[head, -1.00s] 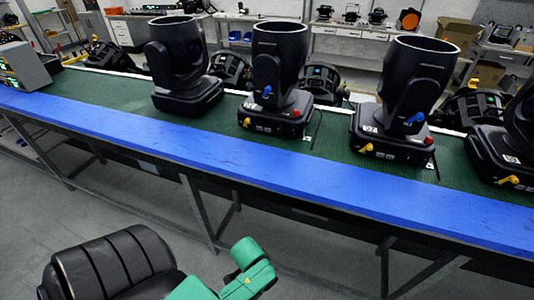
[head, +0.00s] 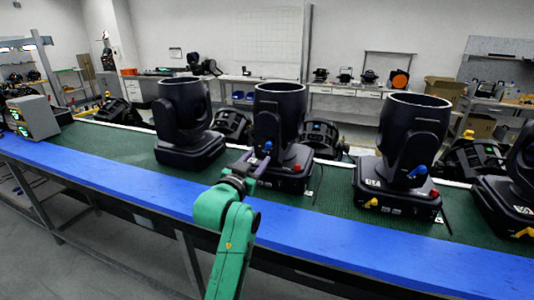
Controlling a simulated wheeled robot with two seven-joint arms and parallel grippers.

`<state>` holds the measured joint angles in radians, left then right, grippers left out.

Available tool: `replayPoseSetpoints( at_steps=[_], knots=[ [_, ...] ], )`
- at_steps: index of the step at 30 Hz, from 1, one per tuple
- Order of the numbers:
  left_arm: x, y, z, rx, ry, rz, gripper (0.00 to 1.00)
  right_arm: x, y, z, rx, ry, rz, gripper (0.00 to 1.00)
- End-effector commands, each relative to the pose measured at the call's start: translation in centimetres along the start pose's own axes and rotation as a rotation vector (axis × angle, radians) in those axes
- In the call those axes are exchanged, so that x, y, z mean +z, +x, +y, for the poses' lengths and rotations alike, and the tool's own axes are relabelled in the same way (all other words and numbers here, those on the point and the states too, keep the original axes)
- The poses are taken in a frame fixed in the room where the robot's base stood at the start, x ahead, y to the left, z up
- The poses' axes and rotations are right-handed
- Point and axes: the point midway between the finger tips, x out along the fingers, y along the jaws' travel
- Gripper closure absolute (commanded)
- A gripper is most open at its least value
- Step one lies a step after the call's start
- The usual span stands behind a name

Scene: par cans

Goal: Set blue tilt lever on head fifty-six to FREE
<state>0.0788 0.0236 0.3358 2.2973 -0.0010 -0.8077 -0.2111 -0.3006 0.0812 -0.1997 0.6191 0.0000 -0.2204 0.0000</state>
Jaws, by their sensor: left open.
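Several black moving heads stand upright on the green bench mat: one at left (head: 184,110), a middle one (head: 279,105), a right one (head: 412,125) and one cut off by the right edge. A blue tilt lever (head: 267,146) shows on the middle head's yoke, and another blue lever (head: 417,171) on the right head. I cannot read which head is fifty-six. My left gripper (head: 258,156) is open at the middle head, right by its blue lever; its fingertips are small and dark, so contact cannot be told. My right gripper is out of view.
Yellow levers show on the right head (head: 371,203) and the far-right head (head: 524,233). The middle head has a red knob (head: 297,168). The blue front strip (head: 350,225) of the bench is clear. A grey device (head: 34,117) stands at the left end.

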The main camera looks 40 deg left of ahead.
Motion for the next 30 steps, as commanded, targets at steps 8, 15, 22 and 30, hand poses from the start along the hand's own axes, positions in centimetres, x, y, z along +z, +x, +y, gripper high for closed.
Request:
replayPoseSetpoints(
  at_steps=[8,15,22,30],
  knots=[
    [-0.1,6.9,0.0,0.001,0.000,0.000,0.48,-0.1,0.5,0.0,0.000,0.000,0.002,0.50],
    [-0.2,8.6,0.0,0.001,0.002,0.000,0.48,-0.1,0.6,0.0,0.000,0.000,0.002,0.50],
    [-0.1,8.6,0.0,0.001,0.001,0.000,0.79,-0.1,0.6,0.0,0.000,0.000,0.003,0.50],
    [-0.1,8.5,0.0,0.001,-0.001,-0.001,1.00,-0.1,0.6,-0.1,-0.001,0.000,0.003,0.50]
  ],
)
